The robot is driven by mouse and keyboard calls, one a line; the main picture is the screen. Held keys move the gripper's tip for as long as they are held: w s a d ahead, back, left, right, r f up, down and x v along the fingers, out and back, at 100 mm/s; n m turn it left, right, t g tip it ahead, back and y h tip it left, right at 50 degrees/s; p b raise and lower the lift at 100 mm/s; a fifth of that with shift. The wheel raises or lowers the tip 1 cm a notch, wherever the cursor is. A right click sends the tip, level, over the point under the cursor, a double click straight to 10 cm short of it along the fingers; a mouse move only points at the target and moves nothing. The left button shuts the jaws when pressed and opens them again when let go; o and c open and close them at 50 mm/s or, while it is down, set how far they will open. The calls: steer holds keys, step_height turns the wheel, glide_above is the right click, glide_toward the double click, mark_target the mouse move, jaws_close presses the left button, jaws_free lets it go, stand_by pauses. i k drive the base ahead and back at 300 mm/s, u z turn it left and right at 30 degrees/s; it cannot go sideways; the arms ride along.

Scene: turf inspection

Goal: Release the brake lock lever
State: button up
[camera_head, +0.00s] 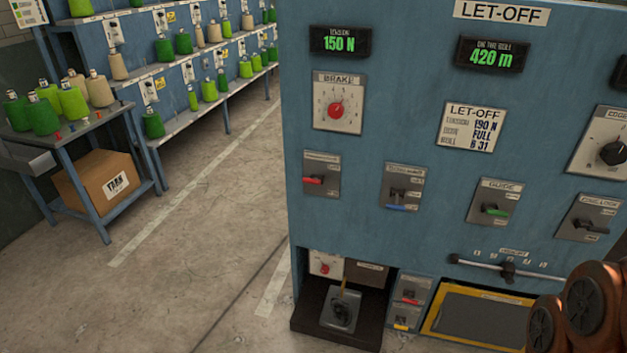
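A blue machine panel headed LET-OFF (503,12) fills the right half of the view. Four small levers sit in a row on grey plates: a red-handled lever (314,180), a blue-handled lever (398,206), a green-handled lever (494,211) and a black-handled lever (590,227). The black lever's label seems to end in LOCK, but its first word is unclear. I cannot tell for certain which is the brake lock lever. A BRAKE dial with a red knob (336,111) is above the red lever. My gripper is not in view.
A low recess holds a floor-level lever (341,309); a small plate with a red switch (409,299) is beside it. A horizontal slider (507,270) crosses the lower panel. Left stand yarn racks, a table (60,145) and a cardboard box (98,184). Floor between is clear.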

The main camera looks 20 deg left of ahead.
mark_target(314, 180)
steer(key=u, duration=0.55)
steer(key=k, duration=0.65)
steer(key=z, duration=0.2)
steer(key=i, duration=1.45)
steer(key=u, duration=0.85)
